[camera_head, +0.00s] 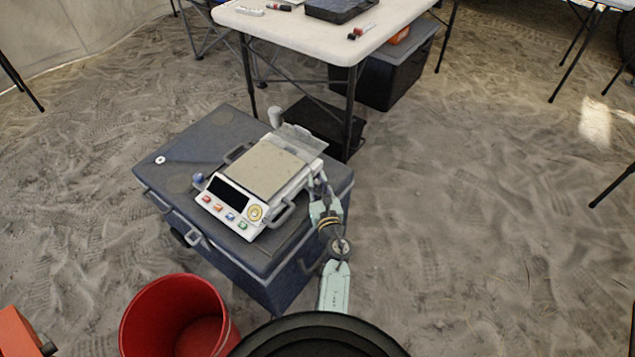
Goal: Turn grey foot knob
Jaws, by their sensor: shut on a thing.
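A white scale (230,207) with a beige weighing plate (266,168), a dark display, several coloured buttons and a yellow dial sits on a dark grey-blue case. A blue knob (198,178) stands out at its left side. My gripper (318,180) reaches up from below to the right side of the scale, near its back right corner. It is shut there on a small part, which fits the grey foot knob. The fingers and the scale's edge hide the knob, so its turn cannot be seen.
The case (170,152) has bare lid to the left, with a small white ring (160,160) on it. A red bucket (176,312) is in front. A white table (330,30) is behind; open sand lies right.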

